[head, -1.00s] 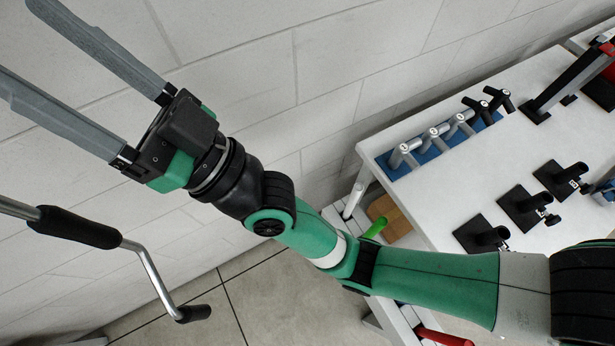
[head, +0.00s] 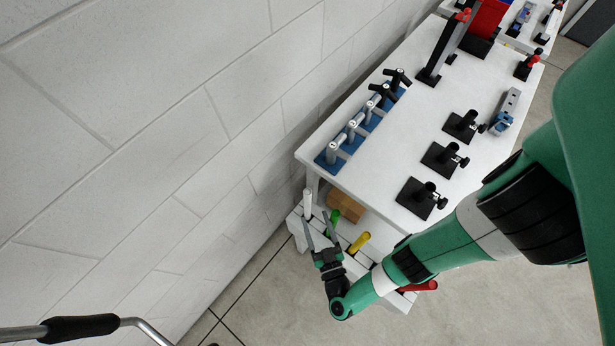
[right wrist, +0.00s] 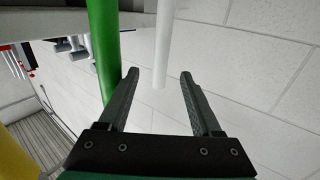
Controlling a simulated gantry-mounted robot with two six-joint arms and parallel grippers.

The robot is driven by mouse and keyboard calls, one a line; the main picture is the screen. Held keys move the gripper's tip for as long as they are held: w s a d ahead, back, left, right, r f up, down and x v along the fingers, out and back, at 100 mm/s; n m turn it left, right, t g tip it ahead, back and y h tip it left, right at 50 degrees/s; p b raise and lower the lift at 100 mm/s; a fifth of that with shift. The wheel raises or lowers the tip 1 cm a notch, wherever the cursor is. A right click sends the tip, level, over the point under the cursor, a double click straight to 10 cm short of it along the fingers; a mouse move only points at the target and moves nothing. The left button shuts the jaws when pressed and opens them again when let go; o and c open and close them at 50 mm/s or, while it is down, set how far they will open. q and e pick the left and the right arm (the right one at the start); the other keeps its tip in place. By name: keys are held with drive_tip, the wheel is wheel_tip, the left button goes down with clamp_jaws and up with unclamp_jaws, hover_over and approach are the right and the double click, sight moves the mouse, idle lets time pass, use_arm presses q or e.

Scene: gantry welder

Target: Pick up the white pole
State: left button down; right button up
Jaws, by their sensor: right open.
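The white pole (head: 308,204) stands upright in the white rack beside the wall, below the worktable's near left corner. My right gripper (head: 317,228) is open and empty, just in front of the poles in the head view. In the right wrist view the white pole (right wrist: 162,42) shows in the gap between the fingertips of the right gripper (right wrist: 159,73), apart from both fingers. How far ahead of the tips it stands, I cannot tell. The green pole (right wrist: 104,45) passes close by the left finger in that view. My left gripper is out of view.
The rack also holds the green pole (head: 335,215), a yellow pole (head: 359,242) and a red pole (head: 422,286). A brown block (head: 347,203) lies behind them. The white worktable (head: 370,180) carries clamps and black stands. A crank handle (head: 80,328) shows at lower left.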

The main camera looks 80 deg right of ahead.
drive_tip(key=x, duration=1.1)
drive_tip(key=shift+w, duration=0.15)
drive_tip(key=shift+d, duration=0.1)
clamp_jaws()
idle(1.2)
